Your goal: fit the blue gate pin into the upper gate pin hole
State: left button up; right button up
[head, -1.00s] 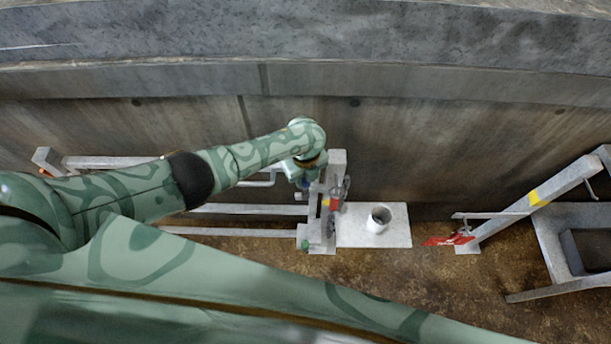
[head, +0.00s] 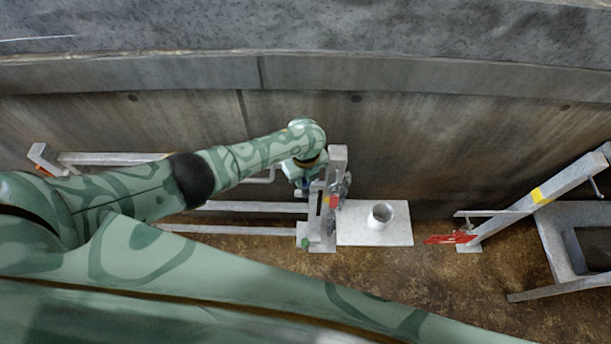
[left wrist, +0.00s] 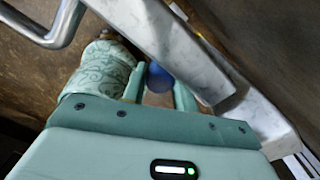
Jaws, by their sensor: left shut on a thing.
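The blue gate pin shows as a rounded blue end (left wrist: 158,76) in the left wrist view, between the fingers of my left gripper (left wrist: 160,88). The gripper is shut on it. In the head view my left gripper (head: 303,186) is at the left side of the upright grey gate post (head: 331,190), with a small bit of blue beside it. In the wrist view a grey metal bar (left wrist: 165,40) passes close by the pin. The upper gate pin hole is hidden, and I cannot tell whether the pin is in it. My right gripper is not in view.
A white cylinder (head: 379,216) stands on a pale plate (head: 400,230) right of the post. Grey rails (head: 235,229) run left. A red part (head: 448,239) and a sloping frame with a yellow band (head: 540,195) are at right. A concrete wall (head: 450,145) stands behind.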

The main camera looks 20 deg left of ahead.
pick_arm(q)
jog(key=shift+f+b, duration=1.1)
jog(key=shift+f, duration=0.3)
jog(key=shift+s+r, duration=0.1)
jog(key=shift+r+p, duration=0.4)
jog(key=shift+p, duration=0.1)
jog(key=shift+r+p, duration=3)
jog(key=shift+r, duration=0.45)
jog(key=shift+r+p, duration=0.4)
